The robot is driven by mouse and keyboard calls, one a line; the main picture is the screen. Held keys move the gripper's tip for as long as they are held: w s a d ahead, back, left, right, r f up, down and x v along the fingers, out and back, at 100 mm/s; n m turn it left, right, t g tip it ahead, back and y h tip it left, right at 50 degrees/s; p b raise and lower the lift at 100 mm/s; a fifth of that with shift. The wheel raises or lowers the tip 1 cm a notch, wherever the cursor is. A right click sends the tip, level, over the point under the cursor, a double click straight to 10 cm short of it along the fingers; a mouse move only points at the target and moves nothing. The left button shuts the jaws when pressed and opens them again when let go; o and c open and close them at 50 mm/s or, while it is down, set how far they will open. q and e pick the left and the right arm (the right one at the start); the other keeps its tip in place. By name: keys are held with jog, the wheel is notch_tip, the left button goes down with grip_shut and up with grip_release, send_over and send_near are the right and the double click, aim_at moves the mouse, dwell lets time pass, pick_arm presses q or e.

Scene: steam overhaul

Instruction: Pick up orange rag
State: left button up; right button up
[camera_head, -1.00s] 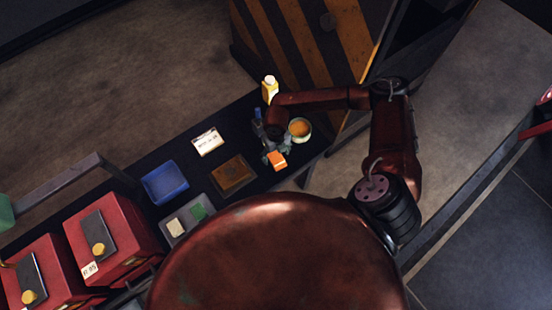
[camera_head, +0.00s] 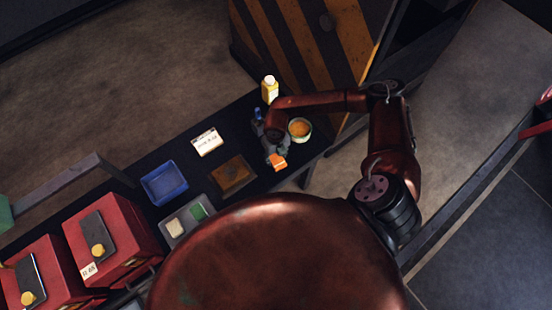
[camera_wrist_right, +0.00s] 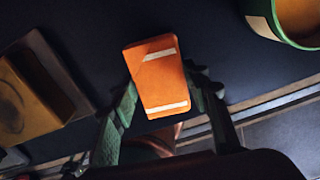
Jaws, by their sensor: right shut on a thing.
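The orange rag (camera_head: 278,161) is a small folded block with pale stripes, near the front edge of the black bench top. In the right wrist view the rag (camera_wrist_right: 158,82) sits between the two green fingers of my right gripper (camera_wrist_right: 165,100). My right gripper (camera_head: 275,154) reaches down from above and is shut on the rag. Whether the rag touches the bench cannot be told. My left gripper is not in view.
A bowl with orange contents (camera_head: 300,129) stands close to the right of my gripper. A yellow bottle (camera_head: 270,90) stands behind. A brown tray (camera_head: 233,175), a blue tray (camera_head: 164,183) and a grey tray (camera_head: 178,239) lie to the left.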

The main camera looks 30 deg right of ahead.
aim_at(276, 158)
jog(key=shift+r, duration=0.4)
notch_tip(276, 158, up, 2)
jog(key=shift+r, duration=0.2)
jog(key=s+r, duration=0.1)
jog(key=s+a+r+p, duration=0.1)
jog(key=r, duration=0.1)
jog(key=s+r, duration=0.2)
jog(key=shift+s+a+r, duration=0.1)
jog(key=shift+a+r, duration=0.15)
jog(key=shift+a, duration=0.05)
jog(key=s+a+r, duration=0.3)
jog(key=s+r, duration=0.1)
jog(key=s, duration=0.5)
jog(key=shift+a+r+p, duration=0.15)
jog(key=shift+a+p, duration=0.05)
jog(key=shift+p, duration=0.15)
